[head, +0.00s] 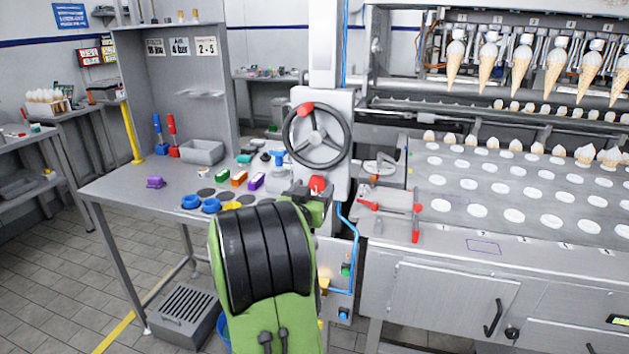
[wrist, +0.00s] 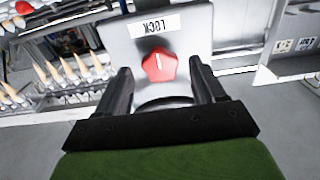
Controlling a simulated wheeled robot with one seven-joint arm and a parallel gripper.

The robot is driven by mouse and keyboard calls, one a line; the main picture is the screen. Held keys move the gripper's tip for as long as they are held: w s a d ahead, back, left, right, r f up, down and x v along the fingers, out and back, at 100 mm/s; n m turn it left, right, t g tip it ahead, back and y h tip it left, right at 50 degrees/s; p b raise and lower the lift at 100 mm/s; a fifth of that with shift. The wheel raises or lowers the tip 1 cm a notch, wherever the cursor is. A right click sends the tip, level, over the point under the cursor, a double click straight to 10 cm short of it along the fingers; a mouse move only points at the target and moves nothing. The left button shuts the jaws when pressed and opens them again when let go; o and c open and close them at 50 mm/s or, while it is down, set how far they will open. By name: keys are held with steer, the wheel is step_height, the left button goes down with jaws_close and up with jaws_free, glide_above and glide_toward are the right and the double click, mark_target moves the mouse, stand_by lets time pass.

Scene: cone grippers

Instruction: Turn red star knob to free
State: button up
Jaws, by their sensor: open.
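The red star knob (wrist: 158,66) sits on a pale metal plate (wrist: 119,45) in the wrist view. A short white mark on the knob points toward a white label reading LOCK (wrist: 154,25), which appears upside down. No FREE label shows. My gripper (wrist: 160,84) is open, with one dark finger on each side of the knob and a visible gap to it on both sides. In the head view the knob (head: 317,183) shows below the handwheel, partly hidden by my gripper (head: 312,194) and green arm.
A black handwheel (head: 317,136) with a red grip is just above the knob. A blue hose (head: 346,222) runs down close on the right. A workbench (head: 120,196) with coloured blocks is at left, and a cone machine (head: 480,200) at right.

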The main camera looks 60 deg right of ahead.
steer(key=shift+w+d, duration=0.15)
steer(key=shift+d, duration=0.75)
steer(key=shift+c, duration=0.2)
steer(key=c, duration=1)
